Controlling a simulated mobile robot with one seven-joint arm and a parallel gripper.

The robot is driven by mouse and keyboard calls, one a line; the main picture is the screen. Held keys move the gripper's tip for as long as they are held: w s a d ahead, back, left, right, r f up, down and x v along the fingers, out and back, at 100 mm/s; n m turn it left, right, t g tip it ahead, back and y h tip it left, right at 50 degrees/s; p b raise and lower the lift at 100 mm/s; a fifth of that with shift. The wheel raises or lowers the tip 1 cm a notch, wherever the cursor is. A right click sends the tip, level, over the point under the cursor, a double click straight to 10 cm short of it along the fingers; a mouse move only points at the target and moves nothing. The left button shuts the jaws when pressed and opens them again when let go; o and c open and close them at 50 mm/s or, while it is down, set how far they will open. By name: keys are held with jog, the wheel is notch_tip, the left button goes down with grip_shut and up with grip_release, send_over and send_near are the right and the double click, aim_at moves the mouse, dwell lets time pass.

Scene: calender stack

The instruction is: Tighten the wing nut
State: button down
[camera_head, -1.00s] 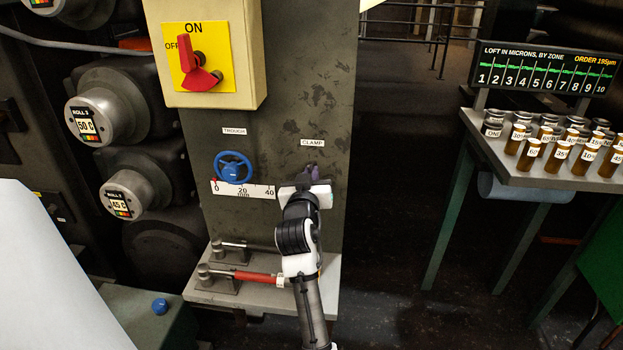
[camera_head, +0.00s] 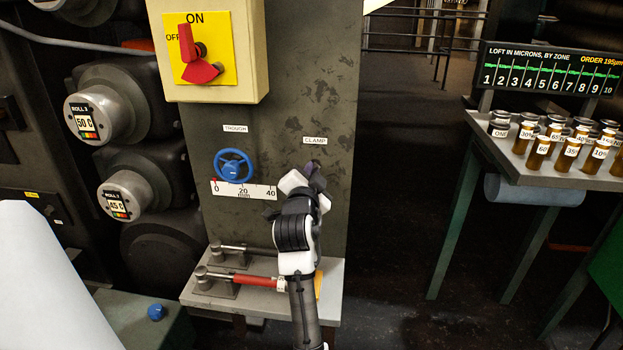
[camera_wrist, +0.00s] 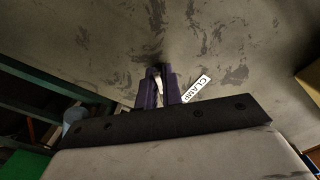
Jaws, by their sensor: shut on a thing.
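The wing nut (camera_wrist: 158,88) shows in the wrist view as a small pale metal piece between the two purple fingers. My gripper (camera_wrist: 156,91) is shut on it, against the grey panel. In the head view my gripper (camera_head: 313,170) is at the panel just below the CLAMP label (camera_head: 315,141). There the wing nut is hidden behind my fingers and wrist. In the wrist view the CLAMP label appears tilted, right beside the fingers.
Left of my gripper are a blue handwheel (camera_head: 233,166) and a millimetre scale (camera_head: 243,190). A switch box (camera_head: 208,50) is above. A table of jars (camera_head: 565,175) stands right.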

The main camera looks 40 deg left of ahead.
jog(key=m+b, duration=0.1)
jog(key=m, duration=0.2)
jog(key=shift+s+a+f+m+b, duration=0.1)
jog(key=shift+m+b, duration=0.25)
jog(key=shift+m, duration=0.05)
jog(key=m+b, duration=0.1)
jog(key=m, duration=0.2)
jog(key=shift+m+b, duration=0.3)
jog(key=shift+b, duration=0.05)
jog(key=m+b, duration=0.1)
jog(key=m, duration=0.2)
jog(key=shift+r+b, duration=0.2)
jog(key=shift+b, duration=0.15)
jog(key=shift+r+m+b, duration=0.15)
jog(key=shift+m+b, duration=0.55)
jog(key=shift+m, duration=1.1)
jog(key=c, duration=1.6)
grip_release()
jog(key=shift+r, duration=0.1)
jog(key=shift+o, duration=0.2)
